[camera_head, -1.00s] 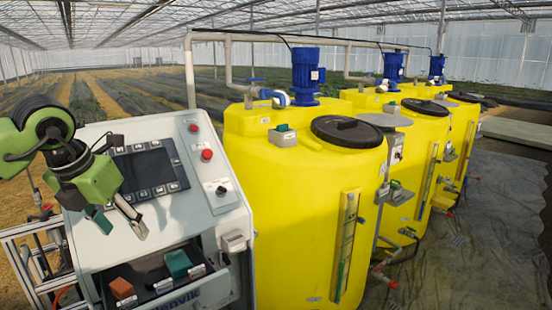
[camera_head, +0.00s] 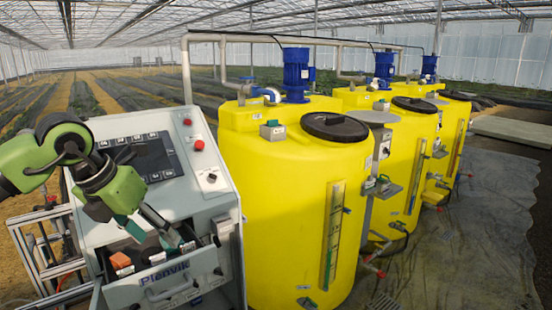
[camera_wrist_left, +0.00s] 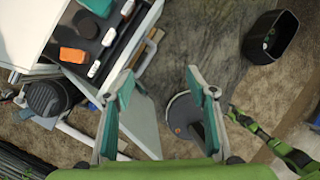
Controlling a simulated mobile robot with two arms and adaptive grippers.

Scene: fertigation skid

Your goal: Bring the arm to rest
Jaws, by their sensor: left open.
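My left gripper (camera_head: 156,236) comes in from the left in the head view, low before the sloped control cabinet (camera_head: 205,190). Its two fingers are apart and point down to the right, overlapping the open drawer in the picture. In the left wrist view the open fingers (camera_wrist_left: 160,78) have nothing between their tips. The drawer (camera_wrist_left: 135,48) lies up and left of them there, apart from the left finger. An orange block (camera_wrist_left: 73,55) and a teal block (camera_wrist_left: 97,6) lie in the drawer. The right gripper is out of view.
Several yellow tanks (camera_head: 285,210) with blue motors (camera_head: 296,75) stand right of the cabinet. A metal frame (camera_head: 45,250) stands left of it. The wrist view shows a black bin (camera_wrist_left: 270,37) on the floor. The floor right of the tanks (camera_head: 450,260) is clear.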

